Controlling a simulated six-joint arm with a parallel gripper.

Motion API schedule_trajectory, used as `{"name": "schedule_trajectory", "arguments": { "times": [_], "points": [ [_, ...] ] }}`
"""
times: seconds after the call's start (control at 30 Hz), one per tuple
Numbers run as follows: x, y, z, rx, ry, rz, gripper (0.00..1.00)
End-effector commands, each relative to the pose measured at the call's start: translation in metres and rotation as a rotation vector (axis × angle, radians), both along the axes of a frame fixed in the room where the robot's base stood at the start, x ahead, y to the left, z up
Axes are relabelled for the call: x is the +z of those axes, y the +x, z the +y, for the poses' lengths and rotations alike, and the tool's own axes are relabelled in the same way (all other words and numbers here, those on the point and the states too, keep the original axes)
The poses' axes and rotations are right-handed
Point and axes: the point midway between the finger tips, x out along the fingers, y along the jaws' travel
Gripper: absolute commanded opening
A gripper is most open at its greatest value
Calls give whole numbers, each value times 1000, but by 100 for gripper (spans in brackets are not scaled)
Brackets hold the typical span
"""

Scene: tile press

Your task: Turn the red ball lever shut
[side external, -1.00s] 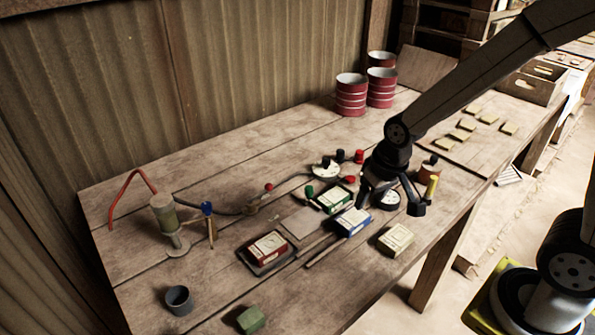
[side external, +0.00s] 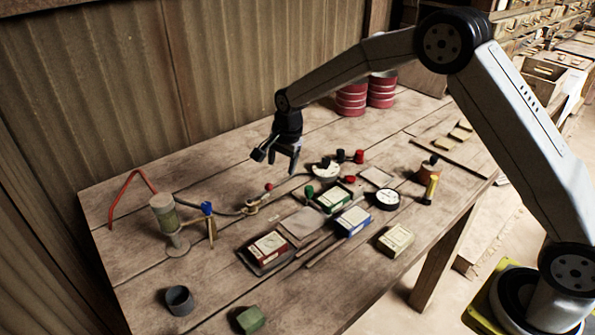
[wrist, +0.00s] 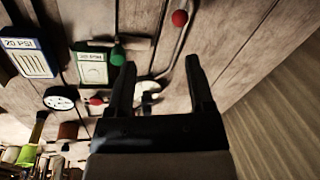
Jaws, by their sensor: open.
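The red ball lever (side external: 268,187) stands on a small brass valve (side external: 252,207) set in the grey hose line, left of the middle of the table. In the wrist view its red ball (wrist: 180,18) lies near the top edge, beyond my fingertips and slightly right of the gap between them. My gripper (side external: 276,163) is open and empty, pointing down above the table, near the red ball in the side view and apart from it. In the wrist view my gripper's two fingers (wrist: 161,62) are spread. The lever's exact angle is too small to tell.
A green knob (side external: 309,191) and a white round part (side external: 326,172) stand right of the valve. A blue-topped post (side external: 207,208) and a pump (side external: 164,220) stand left. Labelled boxes (side external: 352,221) and a dial gauge (side external: 386,198) lie nearer. Red tins (side external: 351,100) stand behind.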

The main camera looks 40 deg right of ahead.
Motion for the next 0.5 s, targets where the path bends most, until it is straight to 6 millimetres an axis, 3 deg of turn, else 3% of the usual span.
{"name": "schedule_trajectory", "arguments": {
  "times": [0.2,0.5],
  "points": [
    [-11,25,8,-139,32,10,68],
    [-13,30,9,-176,40,11,68]
  ]
}}
